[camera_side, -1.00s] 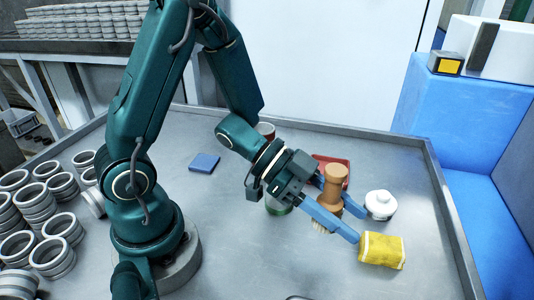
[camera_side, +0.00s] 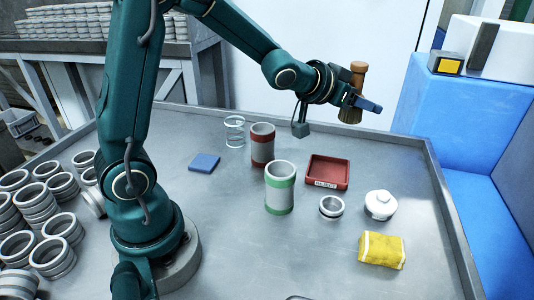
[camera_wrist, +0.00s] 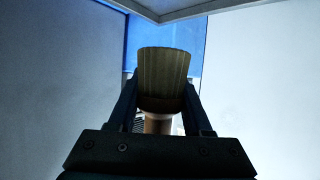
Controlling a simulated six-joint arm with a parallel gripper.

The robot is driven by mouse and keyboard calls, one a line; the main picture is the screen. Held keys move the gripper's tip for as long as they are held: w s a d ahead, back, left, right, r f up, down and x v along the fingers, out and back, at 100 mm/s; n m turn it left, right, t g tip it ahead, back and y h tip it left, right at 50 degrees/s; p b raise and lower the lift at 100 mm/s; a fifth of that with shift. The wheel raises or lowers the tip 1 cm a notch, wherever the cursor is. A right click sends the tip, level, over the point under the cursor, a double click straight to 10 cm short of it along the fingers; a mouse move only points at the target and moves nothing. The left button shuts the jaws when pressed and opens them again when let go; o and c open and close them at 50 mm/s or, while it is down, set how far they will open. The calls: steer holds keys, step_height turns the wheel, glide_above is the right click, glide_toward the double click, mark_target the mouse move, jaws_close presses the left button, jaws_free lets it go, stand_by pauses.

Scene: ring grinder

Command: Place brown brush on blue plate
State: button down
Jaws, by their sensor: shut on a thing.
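The brown brush (camera_side: 357,74) is held upright in the side view, handle up and bristles down, well above the table. My gripper (camera_side: 366,103) is shut on it near its lower part. In the wrist view the brush's pale bristles (camera_wrist: 163,72) show between the fingers of my gripper (camera_wrist: 160,100), with a bit of brown below them. The blue plate (camera_side: 204,162) is a small flat blue square lying on the table, left of the middle. It is bare and far to the left of the brush.
Between brush and plate stand a red-banded can (camera_side: 262,145), a green-banded can (camera_side: 280,188) and a clear glass (camera_side: 234,131). A red tray (camera_side: 327,171), metal ring (camera_side: 331,207), white round pot (camera_side: 380,205) and yellow packet (camera_side: 382,250) are at right. Ring stacks (camera_side: 35,205) crowd the left.

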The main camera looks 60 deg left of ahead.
steer(key=a+r+n+g+y, duration=0.1)
steer(key=a+n+g+y, duration=0.1)
steer(key=a+n+y, duration=0.8)
steer(key=s+a+f+n+g+y, duration=0.1)
steer(key=s+a+n+g, duration=0.1)
steer(key=s+a+g, duration=0.35)
steer(key=s+a+f+n+g+y, duration=0.1)
steer(key=s+a+n+g, duration=0.15)
steer(key=a, duration=0.65)
steer(key=n+g+h, duration=0.3)
steer(key=n+g, duration=0.9)
glide_above(195, 159)
step_height(195, 159, down, 11)
steer(key=shift+f, duration=2.2)
steer(key=shift+f, duration=0.15)
steer(key=shift+c, duration=1.7)
jaws_free()
